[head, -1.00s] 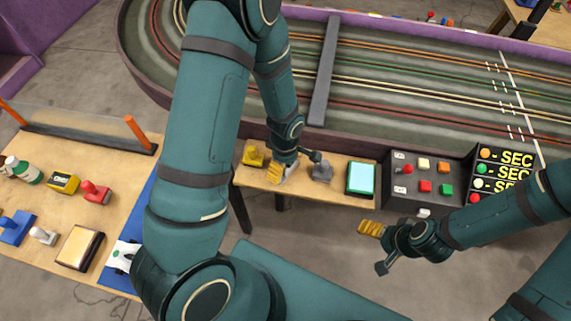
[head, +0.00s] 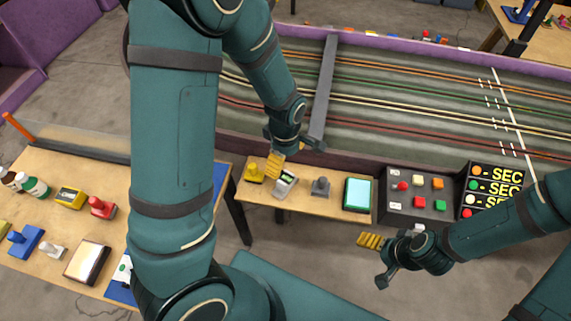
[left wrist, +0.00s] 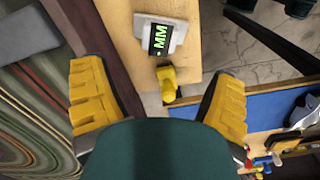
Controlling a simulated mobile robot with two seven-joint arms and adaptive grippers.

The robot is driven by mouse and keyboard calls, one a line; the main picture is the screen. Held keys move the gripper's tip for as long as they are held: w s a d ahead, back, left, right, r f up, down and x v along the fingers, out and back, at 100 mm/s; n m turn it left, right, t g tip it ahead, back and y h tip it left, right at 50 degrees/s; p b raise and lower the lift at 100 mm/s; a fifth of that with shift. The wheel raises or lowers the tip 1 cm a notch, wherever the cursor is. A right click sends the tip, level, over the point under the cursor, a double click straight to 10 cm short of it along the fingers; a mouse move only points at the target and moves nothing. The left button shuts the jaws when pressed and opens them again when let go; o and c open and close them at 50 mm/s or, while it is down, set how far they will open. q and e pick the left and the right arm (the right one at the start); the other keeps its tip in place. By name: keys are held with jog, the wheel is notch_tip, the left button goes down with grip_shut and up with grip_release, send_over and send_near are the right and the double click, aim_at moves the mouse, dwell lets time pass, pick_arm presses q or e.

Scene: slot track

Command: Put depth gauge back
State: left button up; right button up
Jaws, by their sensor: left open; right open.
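The depth gauge, a light grey device with a dark display reading MM (left wrist: 160,36), stands on the narrow wooden shelf beside the track; it also shows in the head view (head: 285,183). My left gripper (head: 293,156) is open and empty, above and just behind the gauge in the head view. In the left wrist view its yellow fingers (left wrist: 158,98) are spread wide, with the gauge beyond them and nothing between the pads. My right gripper (head: 378,261) is open and empty, in front of the shelf at the right.
A yellow item (head: 254,172) and a grey item (head: 320,187) stand on either side of the gauge. A cyan-screened device (head: 357,194) and a button panel (head: 417,207) follow rightward. A workbench (head: 50,206) with several tools is at the left.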

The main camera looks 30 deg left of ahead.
pick_arm(q)
jog(key=s+d+f+m, duration=0.1)
jog(key=f+m, duration=0.1)
jog(key=s+d+f+m+h, duration=0.1)
jog(key=d+f+m, duration=0.1)
jog(key=s+d+f+m, duration=0.1)
jog(key=f+m, duration=0.1)
jog(key=shift+s+d+f+h, duration=0.2)
jog(key=shift+d+h, duration=0.1)
jog(key=shift+h, duration=0.1)
jog(key=s+d+f+m+t+h, duration=0.1)
jog(key=s+d+f+m, duration=0.3)
jog(key=m, duration=0.4)
jog(key=shift+s+d+f+m+t+h, duration=0.35)
jog(key=shift+s+d+h, duration=0.3)
jog(key=shift+d, duration=0.5)
